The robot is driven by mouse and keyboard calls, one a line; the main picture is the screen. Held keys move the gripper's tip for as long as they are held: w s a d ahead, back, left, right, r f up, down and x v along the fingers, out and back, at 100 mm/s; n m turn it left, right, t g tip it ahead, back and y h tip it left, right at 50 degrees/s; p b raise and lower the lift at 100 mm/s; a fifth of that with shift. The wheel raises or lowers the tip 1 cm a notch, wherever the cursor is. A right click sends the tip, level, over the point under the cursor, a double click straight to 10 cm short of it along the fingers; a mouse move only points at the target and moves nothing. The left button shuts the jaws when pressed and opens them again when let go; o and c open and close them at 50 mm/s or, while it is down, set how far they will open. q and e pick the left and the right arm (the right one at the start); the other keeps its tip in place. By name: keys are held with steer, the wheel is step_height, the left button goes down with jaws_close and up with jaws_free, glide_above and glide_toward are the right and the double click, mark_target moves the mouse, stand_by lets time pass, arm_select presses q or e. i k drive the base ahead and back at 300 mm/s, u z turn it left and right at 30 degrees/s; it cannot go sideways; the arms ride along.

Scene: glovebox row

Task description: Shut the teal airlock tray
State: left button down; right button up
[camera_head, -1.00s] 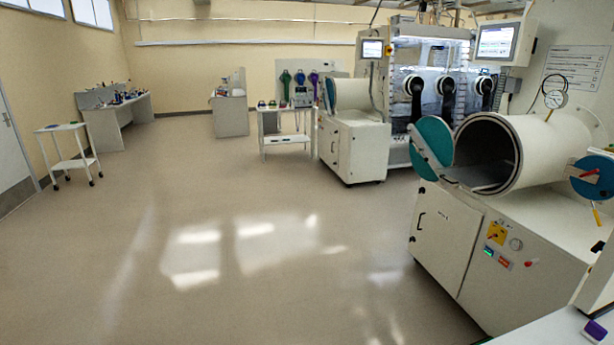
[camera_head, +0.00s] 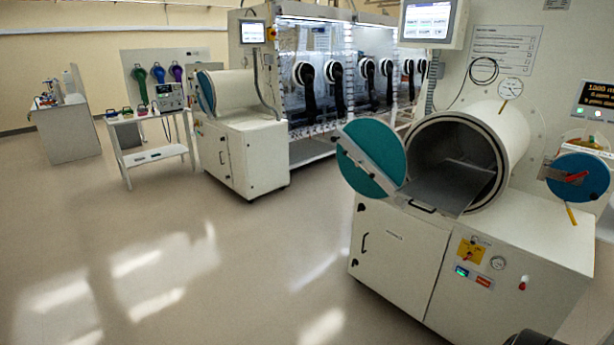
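The airlock (camera_head: 510,130) is a white horizontal cylinder on a white cabinet at the right. Its round teal door (camera_head: 372,150) stands swung open to the left of the mouth. The grey flat tray (camera_head: 440,192) sticks out of the mouth past the rim, with a dark handle (camera_head: 422,207) at its front edge. The tray's rear part lies inside the dark chamber. Neither of my grippers can be made out in the view.
The airlock's white cabinet (camera_head: 395,240) has a yellow switch plate and gauges. A smaller airlock (camera_head: 236,95) on its cabinet stands farther back, beside a white cart (camera_head: 150,155). A dark, cut-off shape shows at the bottom edge, right of centre. The floor (camera_head: 240,270) in front and left is clear.

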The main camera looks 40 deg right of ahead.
mark_target(447, 188)
steer(key=i, duration=0.7)
steer(key=z, duration=3.15)
steer(key=i, duration=2)
steer(key=u, duration=0.5)
